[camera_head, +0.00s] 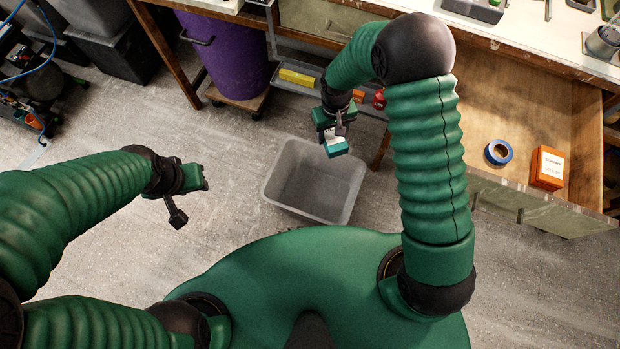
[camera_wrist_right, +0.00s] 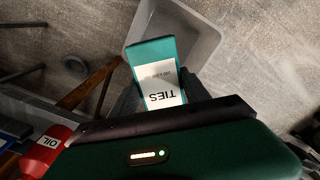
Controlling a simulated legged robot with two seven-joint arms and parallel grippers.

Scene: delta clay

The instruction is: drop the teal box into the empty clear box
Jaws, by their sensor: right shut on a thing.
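The teal box (camera_head: 337,148) has a white label reading TIES, legible in the right wrist view (camera_wrist_right: 155,68). My right gripper (camera_head: 334,133) is shut on it and holds it above the far part of the clear box (camera_head: 290,196). The clear box is a greyish bin on the floor, and its visible inside is empty. In the right wrist view the bin (camera_wrist_right: 207,40) lies beyond and below the teal box, partly hidden by it. My left gripper (camera_head: 203,178) is away to the left of the bin, above the floor; its fingers are too unclear to read.
A purple barrel (camera_head: 227,55) stands on a dolly at the back. A low shelf holds a yellow item (camera_head: 297,78) and red items; a red OIL container (camera_wrist_right: 45,150) shows below. An open drawer at right holds blue tape (camera_head: 498,152) and an orange box (camera_head: 546,168).

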